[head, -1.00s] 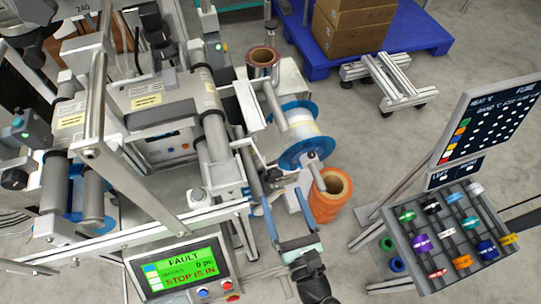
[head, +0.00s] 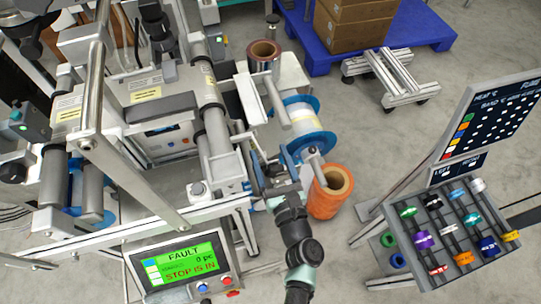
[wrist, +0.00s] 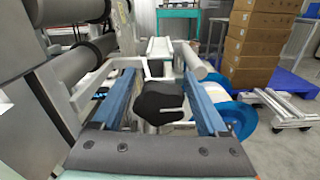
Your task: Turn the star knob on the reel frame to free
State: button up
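The black star knob (wrist: 158,103) shows in the wrist view, with a pale pointer line towards its right side. It lies between the two blue fingers of my gripper (wrist: 160,80). The fingers are open, with a gap on each side of the knob. In the head view my gripper (head: 272,178) is at the reel frame (head: 290,155), left of the orange roll.
The orange roll (head: 331,192) stands close right of my gripper. The machine's screen (head: 183,266) reads FAULT and STOP IS IN. A rack of coloured rolls (head: 421,275) stands at the right. A blue pallet (head: 430,28) with boxes is behind.

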grip_shut()
jog(key=n+b, duration=0.3)
jog(key=n, duration=0.1)
jog(key=shift+n, duration=0.4)
jog(key=shift+o, duration=1.2)
grip_release()
jog(key=shift+s, duration=0.1)
jog(key=v, duration=1.3)
